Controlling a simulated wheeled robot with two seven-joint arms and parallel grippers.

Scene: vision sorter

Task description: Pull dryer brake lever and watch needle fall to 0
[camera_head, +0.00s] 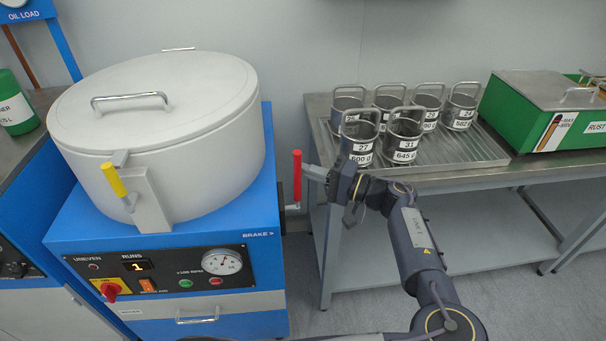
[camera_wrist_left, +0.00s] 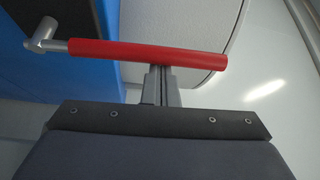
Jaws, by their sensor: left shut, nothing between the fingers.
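The dryer (camera_head: 190,270) is a blue cabinet with a big pale drum on top. Its brake lever (camera_head: 297,177) has a red grip and stands upright on the cabinet's right side, near the BRAKE label. The round gauge (camera_head: 221,262) is on the front panel; its needle is too small to read exactly. My left gripper (camera_head: 309,171) is shut and empty, its fingertips right at the red grip from the right. In the left wrist view the red lever (camera_wrist_left: 150,52) crosses just beyond the closed fingertips (camera_wrist_left: 160,76); I cannot tell if they touch.
A steel table (camera_head: 440,178) right of the dryer holds a tray with several labelled metal baskets (camera_head: 404,135) and a green box (camera_head: 535,115). My left arm reaches in front of this table. A yellow-handled latch (camera_head: 118,187) is on the drum's front.

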